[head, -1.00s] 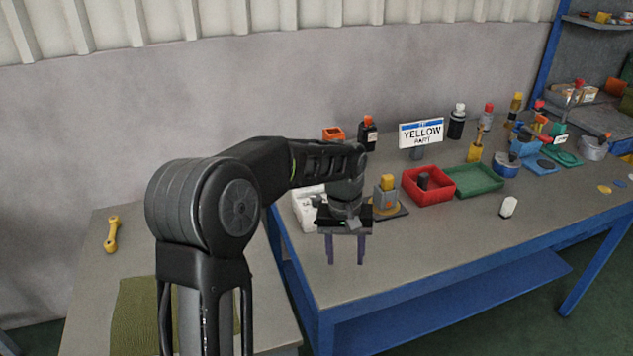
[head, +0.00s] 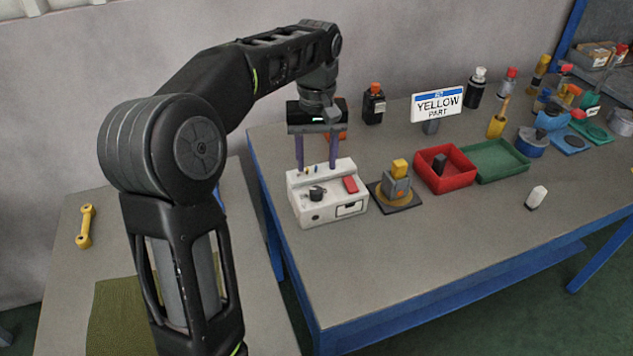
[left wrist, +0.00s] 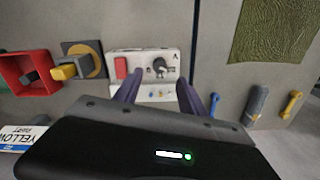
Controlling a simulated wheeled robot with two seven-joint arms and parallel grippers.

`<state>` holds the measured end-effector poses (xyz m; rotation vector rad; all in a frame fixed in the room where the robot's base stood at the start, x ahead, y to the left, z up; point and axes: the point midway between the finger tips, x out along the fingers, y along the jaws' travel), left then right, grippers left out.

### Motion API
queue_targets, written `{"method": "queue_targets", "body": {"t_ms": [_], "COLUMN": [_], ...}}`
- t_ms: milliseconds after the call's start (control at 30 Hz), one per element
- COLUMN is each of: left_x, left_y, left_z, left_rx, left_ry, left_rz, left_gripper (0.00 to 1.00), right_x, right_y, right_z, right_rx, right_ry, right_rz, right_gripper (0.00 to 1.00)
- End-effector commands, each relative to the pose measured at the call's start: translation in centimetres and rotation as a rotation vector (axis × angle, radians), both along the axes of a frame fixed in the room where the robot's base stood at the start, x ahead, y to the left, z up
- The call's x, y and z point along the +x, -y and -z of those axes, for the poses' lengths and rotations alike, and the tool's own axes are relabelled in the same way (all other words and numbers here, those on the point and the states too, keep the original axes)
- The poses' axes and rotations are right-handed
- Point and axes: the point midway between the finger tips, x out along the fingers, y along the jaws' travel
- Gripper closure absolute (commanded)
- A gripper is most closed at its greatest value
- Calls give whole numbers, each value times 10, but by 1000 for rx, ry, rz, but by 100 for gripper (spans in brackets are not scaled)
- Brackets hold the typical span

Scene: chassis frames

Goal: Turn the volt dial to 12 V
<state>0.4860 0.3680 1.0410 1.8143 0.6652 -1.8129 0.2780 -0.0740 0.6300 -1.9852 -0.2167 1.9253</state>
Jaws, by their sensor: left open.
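The volt dial is a dark round knob (head: 317,193) on the sloped top of a white box (head: 330,205) at the left end of the blue-framed table. In the left wrist view the dial (left wrist: 160,67) shows beside a red switch (left wrist: 121,67). My left gripper (head: 317,167) hangs above the back of the box with its two purple fingers apart and nothing between them. I cannot tell whether a fingertip touches the box. The dial's scale is too small to read. My right gripper is not in view.
Right of the box stand a grey and yellow fixture (head: 397,188), a red bin (head: 440,181) and a green tray (head: 495,160). A "YELLOW PART" sign (head: 437,104) and a black bottle (head: 374,105) stand behind.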

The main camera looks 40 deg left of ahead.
Motion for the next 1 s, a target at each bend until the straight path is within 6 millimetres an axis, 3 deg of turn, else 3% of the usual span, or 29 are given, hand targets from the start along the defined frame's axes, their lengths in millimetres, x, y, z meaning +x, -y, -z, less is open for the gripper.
{"method": "queue_targets", "body": {"t_ms": [233, 600, 1000], "left_x": [0, 0, 0], "left_y": [0, 0, 0], "left_z": [18, 71, 79], "left_rx": [-1, -1, 0], "left_ry": [-2, -2, 0], "left_rz": [1, 1, 1], "left_gripper": [52, 52, 53], "right_x": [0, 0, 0], "right_y": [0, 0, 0], "right_z": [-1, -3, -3], "right_rx": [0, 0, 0], "right_ry": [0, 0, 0], "right_rz": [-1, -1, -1], "right_gripper": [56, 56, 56]}}
